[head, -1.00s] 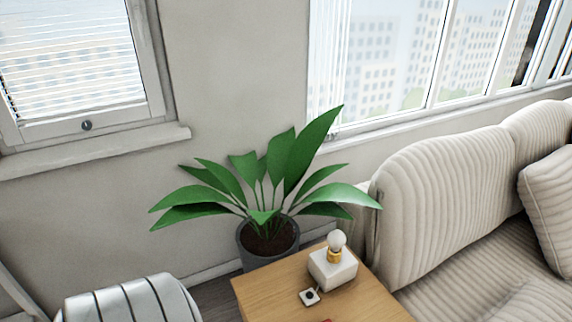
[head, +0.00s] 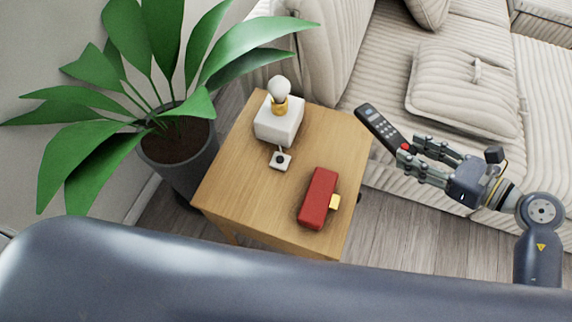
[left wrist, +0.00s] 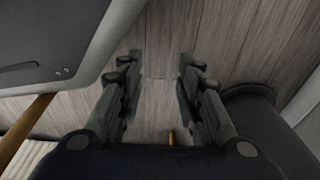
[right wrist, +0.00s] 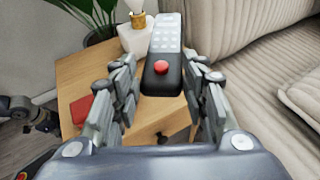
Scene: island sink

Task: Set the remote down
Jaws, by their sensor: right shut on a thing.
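A dark remote (head: 382,126) with grey keys and a red button is held by my right gripper (head: 412,158), to the right of the wooden side table and above the floor and sofa edge. In the right wrist view the remote (right wrist: 163,58) points away between the fingers of my right gripper (right wrist: 160,95), its red button nearest me. The wooden side table (head: 235,172) has bare wood at its left front and right back. My left gripper (left wrist: 157,95) shows in the left wrist view with its fingers apart and nothing between them, over the wood floor.
On the table are a white lamp (head: 278,122) with a bare bulb, a small white switch (head: 281,160) and a red box (head: 317,198) with a yellow tab. A potted plant (head: 178,150) stands left of the table; a striped sofa (head: 385,65) stands behind and right.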

